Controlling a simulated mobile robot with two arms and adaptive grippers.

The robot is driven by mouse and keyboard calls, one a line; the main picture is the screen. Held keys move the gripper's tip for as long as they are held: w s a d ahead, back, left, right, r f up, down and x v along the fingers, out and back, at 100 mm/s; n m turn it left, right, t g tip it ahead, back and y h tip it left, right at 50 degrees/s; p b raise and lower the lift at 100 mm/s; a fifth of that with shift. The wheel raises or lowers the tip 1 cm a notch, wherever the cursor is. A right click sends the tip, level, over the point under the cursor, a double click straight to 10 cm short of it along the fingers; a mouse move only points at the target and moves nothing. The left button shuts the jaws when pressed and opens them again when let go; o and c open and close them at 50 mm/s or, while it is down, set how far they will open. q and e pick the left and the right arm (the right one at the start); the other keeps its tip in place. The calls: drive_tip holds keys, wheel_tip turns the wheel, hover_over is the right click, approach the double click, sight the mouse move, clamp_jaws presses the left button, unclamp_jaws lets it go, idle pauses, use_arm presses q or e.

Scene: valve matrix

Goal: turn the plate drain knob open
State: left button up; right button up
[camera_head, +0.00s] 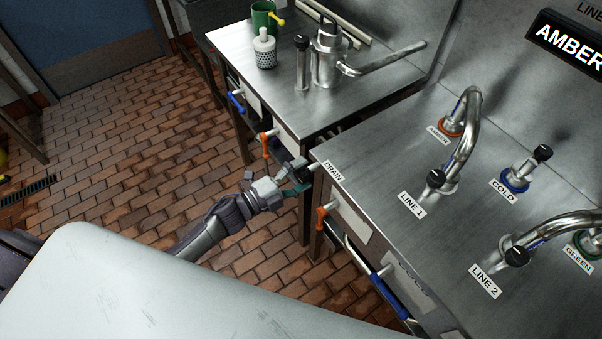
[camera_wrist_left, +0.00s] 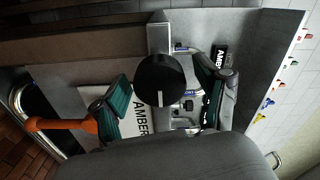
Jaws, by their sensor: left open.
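The drain knob (camera_wrist_left: 160,80) is a round black cap with a white mark, on a pale block in the left wrist view. In the head view the DRAIN label (camera_head: 333,171) sits at the counter's left edge, and my left gripper (camera_head: 299,178) is beside that edge. Its green-padded fingers are open, and in the wrist view (camera_wrist_left: 163,96) one shows on each side of the knob. A gap shows beside the knob on both sides; I cannot tell how deep the fingers reach. The knob cannot be made out clearly in the head view. My right gripper is not in view.
The steel counter (camera_head: 395,250) carries several taps and valve knobs. Orange handles (camera_head: 321,214) and a blue-gripped rail (camera_head: 378,284) stick out from its front. A second steel table (camera_head: 290,105) holds a green mug (camera_head: 262,20) and a shaker (camera_head: 265,50). Brick floor is free at left.

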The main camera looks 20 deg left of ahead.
use_arm(q)
drive_tip(key=v, duration=1.2)
drive_tip(key=shift+w, duration=0.1)
